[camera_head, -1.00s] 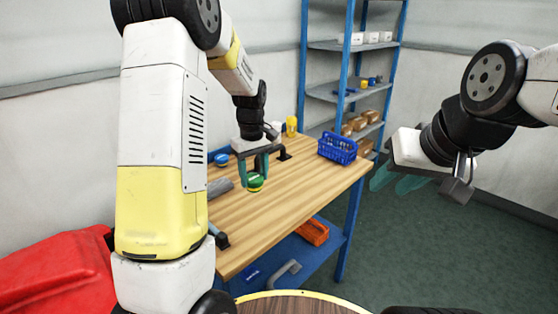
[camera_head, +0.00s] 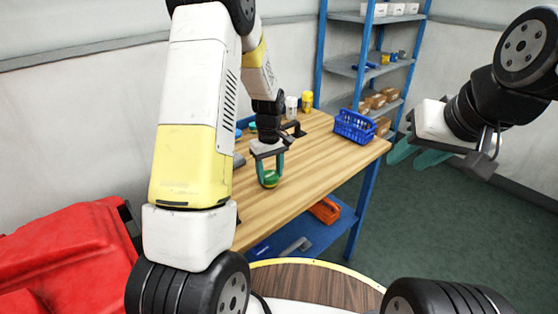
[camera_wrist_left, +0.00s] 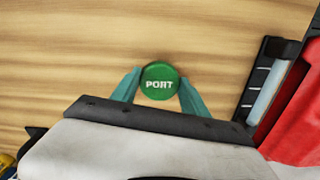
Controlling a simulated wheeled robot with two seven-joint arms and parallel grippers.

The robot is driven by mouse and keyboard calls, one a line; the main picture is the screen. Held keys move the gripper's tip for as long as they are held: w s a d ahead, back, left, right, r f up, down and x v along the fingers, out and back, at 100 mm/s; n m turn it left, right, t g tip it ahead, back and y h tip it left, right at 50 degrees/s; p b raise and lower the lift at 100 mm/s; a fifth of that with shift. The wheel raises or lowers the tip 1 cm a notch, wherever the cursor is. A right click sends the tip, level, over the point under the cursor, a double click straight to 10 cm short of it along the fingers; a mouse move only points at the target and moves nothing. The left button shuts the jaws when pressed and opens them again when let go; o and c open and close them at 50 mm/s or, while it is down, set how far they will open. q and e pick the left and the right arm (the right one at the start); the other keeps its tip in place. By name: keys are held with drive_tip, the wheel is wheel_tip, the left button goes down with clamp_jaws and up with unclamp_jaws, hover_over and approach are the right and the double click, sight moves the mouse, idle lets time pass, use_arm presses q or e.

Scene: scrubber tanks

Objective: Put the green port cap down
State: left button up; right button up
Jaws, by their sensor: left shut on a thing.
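The green port cap (camera_head: 270,179) is between the fingers of my left gripper (camera_head: 270,173), over the wooden workbench (camera_head: 305,165). In the left wrist view the round cap (camera_wrist_left: 159,80) shows its "PORT" lettering, with a teal finger of the left gripper (camera_wrist_left: 158,90) on each side. The left gripper is shut on the cap. I cannot tell whether the cap touches the bench top. My right gripper (camera_head: 415,153) hangs at the right over the floor, away from the bench, its teal fingers spread apart and empty.
A blue basket (camera_head: 354,126) stands at the bench's far right. A yellow container (camera_head: 307,100) and a white one (camera_head: 291,107) stand at the back. A red object (camera_head: 65,250) is at lower left. Bare wood lies right of the cap.

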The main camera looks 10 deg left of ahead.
sight(270, 175)
use_arm(q)
drive_tip(key=o, duration=1.6)
wheel_tip(270, 175, up, 12)
drive_tip(key=s+r+m+t+h, duration=0.1)
drive_tip(key=s+r+m+t, duration=0.2)
drive_tip(key=s+r, duration=0.75)
drive_tip(key=s+d+r+m+t, duration=0.1)
drive_tip(key=s+r+m, duration=0.1)
drive_tip(key=s, duration=0.5)
drive_tip(key=s+d+r+m+t+h, duration=0.1)
drive_tip(key=s+r+m+t, duration=0.1)
drive_tip(key=s, duration=0.4)
drive_tip(key=shift+s+r+m, duration=0.15)
drive_tip(key=shift+s+m, duration=0.25)
drive_tip(key=shift+m, duration=0.5)
